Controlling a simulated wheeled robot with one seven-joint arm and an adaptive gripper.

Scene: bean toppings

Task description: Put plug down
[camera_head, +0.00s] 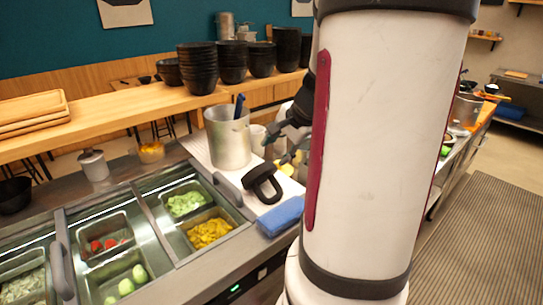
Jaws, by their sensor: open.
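A black looped piece (262,184), which looks like the plug, lies on the white counter surface to the right of the food wells. My gripper (276,140), dark and partly hidden by my own white arm, is above and a little behind it. The gripper appears apart from the black piece. The fingers are small in this view, but they look open and empty. A small yellow item (286,168) shows beside the black piece, close to my arm.
A tall metal pot (229,138) with a blue-handled tool stands just left of my gripper. A folded blue cloth (282,216) lies in front. Food wells (140,243) fill the left counter. Black bowls (201,68) are stacked on the wooden shelf behind.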

